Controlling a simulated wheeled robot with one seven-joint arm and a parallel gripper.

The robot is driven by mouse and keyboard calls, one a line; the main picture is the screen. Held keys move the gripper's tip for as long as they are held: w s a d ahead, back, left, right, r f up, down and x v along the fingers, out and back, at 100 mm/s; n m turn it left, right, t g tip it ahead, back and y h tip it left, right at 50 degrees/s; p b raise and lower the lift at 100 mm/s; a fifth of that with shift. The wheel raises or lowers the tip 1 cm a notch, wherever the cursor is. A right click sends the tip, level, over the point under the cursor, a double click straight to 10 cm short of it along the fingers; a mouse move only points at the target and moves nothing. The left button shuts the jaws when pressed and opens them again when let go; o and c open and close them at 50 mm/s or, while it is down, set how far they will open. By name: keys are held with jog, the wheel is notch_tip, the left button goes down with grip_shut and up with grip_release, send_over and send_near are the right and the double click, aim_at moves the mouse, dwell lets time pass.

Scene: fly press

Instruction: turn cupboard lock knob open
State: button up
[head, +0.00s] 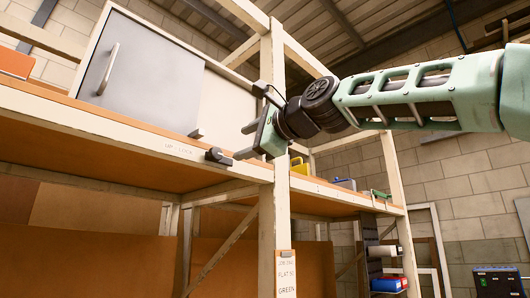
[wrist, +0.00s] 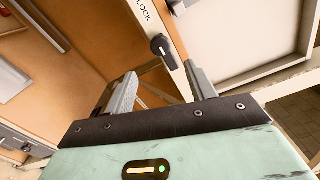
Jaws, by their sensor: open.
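The lock knob (head: 213,155) is small and black, on the front face of the pale shelf beam just right of the "UP - LOCK" lettering (head: 180,148). In the wrist view the knob (wrist: 160,46) shows a light pointer mark beside the word LOCK. My gripper (head: 242,141) is to the right of the knob in the head view, fingers pointing left toward it. In the wrist view my gripper (wrist: 160,72) is open and empty, with the knob beyond the fingertips and roughly between them in the picture. No contact shows. The cupboard's grey door (head: 150,75) stands above the beam.
An upright post (head: 273,215) stands close by my gripper, with a sign (head: 286,272) low on it. A door handle (head: 108,69) is at upper left. A yellow item (head: 298,167) and a blue-grey box (head: 345,184) sit on the shelf to the right.

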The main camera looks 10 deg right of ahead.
jog(key=shift+b+v, duration=2.25)
jog(key=shift+v, duration=0.45)
